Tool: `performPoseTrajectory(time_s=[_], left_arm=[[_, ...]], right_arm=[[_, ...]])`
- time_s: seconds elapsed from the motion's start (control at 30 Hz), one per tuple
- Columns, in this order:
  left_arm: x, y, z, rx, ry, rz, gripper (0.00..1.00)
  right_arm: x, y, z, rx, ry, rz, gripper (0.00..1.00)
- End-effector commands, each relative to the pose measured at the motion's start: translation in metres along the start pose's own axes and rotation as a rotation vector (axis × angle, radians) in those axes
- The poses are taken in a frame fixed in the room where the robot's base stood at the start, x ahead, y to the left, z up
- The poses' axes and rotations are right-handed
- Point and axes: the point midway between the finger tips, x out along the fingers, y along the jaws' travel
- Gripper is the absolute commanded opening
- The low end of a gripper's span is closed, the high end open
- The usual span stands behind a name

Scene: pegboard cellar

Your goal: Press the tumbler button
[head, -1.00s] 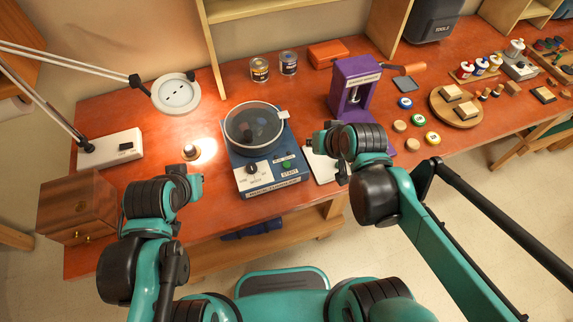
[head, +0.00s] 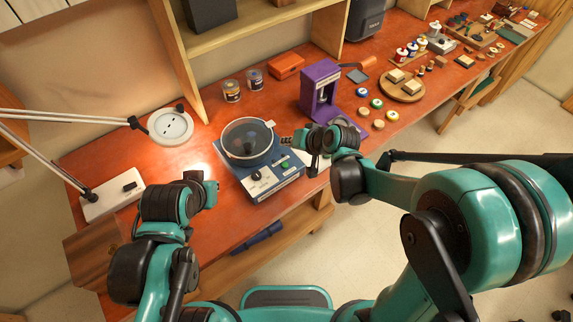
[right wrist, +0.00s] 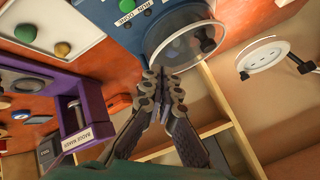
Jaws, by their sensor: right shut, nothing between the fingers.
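The tumbler (head: 272,184) is a blue machine on the bench with a clear round lid (head: 246,137). Its front panel has a black knob (head: 256,175) and a green button (head: 285,165). My right gripper (head: 288,140) is just right of the lid, above and behind the green button, apart from it as far as I can tell. In the right wrist view the right gripper (right wrist: 160,73) is shut and empty, its tips in front of the tumbler's lid (right wrist: 190,42). My left gripper (head: 211,186) hangs left of the tumbler; its jaws are unclear.
A purple press (head: 320,88) stands right of the tumbler, with several coloured discs beyond. Two jars (head: 243,85) stand behind. A lamp (head: 170,126) and wooden box (head: 95,255) are left.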

Motion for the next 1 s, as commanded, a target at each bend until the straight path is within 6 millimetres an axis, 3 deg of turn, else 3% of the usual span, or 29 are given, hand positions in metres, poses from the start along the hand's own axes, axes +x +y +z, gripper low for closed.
performPoseTrajectory(time_s=[0.37,0.8,1.0], left_arm=[[0.011,0.000,0.008,0.000,0.000,0.000,0.00],[0.051,0.000,0.037,0.000,0.000,0.000,0.00],[0.060,0.000,0.043,0.000,0.000,0.000,0.00]], right_arm=[[0.011,0.008,0.008,-0.001,0.000,0.001,0.00],[0.053,0.039,0.039,-0.001,0.000,0.001,0.00],[0.061,0.045,0.045,-0.001,0.000,0.001,0.00]])
